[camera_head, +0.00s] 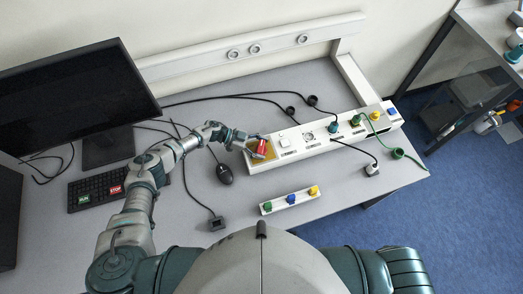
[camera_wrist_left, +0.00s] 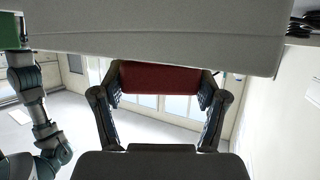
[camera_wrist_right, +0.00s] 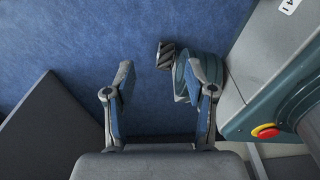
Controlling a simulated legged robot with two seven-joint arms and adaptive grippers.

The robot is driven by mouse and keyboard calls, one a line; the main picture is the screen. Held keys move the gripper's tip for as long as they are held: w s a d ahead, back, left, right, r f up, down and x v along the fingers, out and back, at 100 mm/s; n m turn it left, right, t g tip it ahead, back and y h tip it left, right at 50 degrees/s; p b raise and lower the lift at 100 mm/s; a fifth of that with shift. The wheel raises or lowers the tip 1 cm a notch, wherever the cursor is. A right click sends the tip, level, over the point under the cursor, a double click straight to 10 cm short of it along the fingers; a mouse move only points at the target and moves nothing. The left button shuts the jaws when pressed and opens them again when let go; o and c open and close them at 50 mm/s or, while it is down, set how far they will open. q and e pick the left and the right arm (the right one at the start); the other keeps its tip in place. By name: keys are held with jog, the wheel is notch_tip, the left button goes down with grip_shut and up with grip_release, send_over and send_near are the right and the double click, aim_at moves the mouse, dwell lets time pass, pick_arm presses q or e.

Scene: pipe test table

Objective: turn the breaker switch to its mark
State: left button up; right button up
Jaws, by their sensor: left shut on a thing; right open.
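The breaker switch's red handle (camera_head: 262,147) sits on a yellow plate (camera_head: 257,156) at the left end of the long white panel. My left gripper (camera_head: 252,139) reaches it from the left. In the left wrist view the dark red handle (camera_wrist_left: 160,78) lies between the fingers of my left gripper (camera_wrist_left: 160,92), which are shut on it. The fingers and handle hide part of the plate, and I cannot make out the mark. My right gripper (camera_wrist_right: 160,80) is open and empty above the blue floor in the right wrist view.
The white panel (camera_head: 285,156) carries sockets, plugs and cables along its length. A small strip with green, blue and yellow knobs (camera_head: 290,198) lies in front. A monitor (camera_head: 75,95) and keyboard (camera_head: 95,190) stand at left.

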pick_arm(q)
jog(key=g+b, duration=0.1)
jog(key=m+b, duration=0.1)
jog(key=b, duration=0.1)
jog(key=shift+w+a+f+m+g+y, duration=0.1)
jog(key=shift+w+f+m+g+y, duration=0.05)
jog(key=shift+f+m+g+y, duration=0.2)
jog(key=m+g+b, duration=0.1)
jog(key=b, duration=0.2)
jog(key=shift+r+m+g+y+b, duration=0.2)
jog(key=shift+m+g+y+b, duration=0.15)
jog(key=shift+r, duration=0.1)
pick_arm(e)
jog(key=w+a+r, duration=0.1)
jog(key=w+r, duration=0.2)
jog(key=w, duration=0.4)
jog(key=w+a+r, duration=0.2)
jog(key=w+r, duration=0.1)
jog(key=w, duration=0.5)
jog(key=shift+w+r+t, duration=0.2)
jog(key=shift+w+t, duration=0.05)
jog(key=shift+t, duration=0.15)
pick_arm(q)
jog(key=o, duration=1.1)
jog(key=shift+c, duration=0.2)
jog(key=shift+o, duration=0.5)
pick_arm(e)
jog(key=shift+w, duration=0.2)
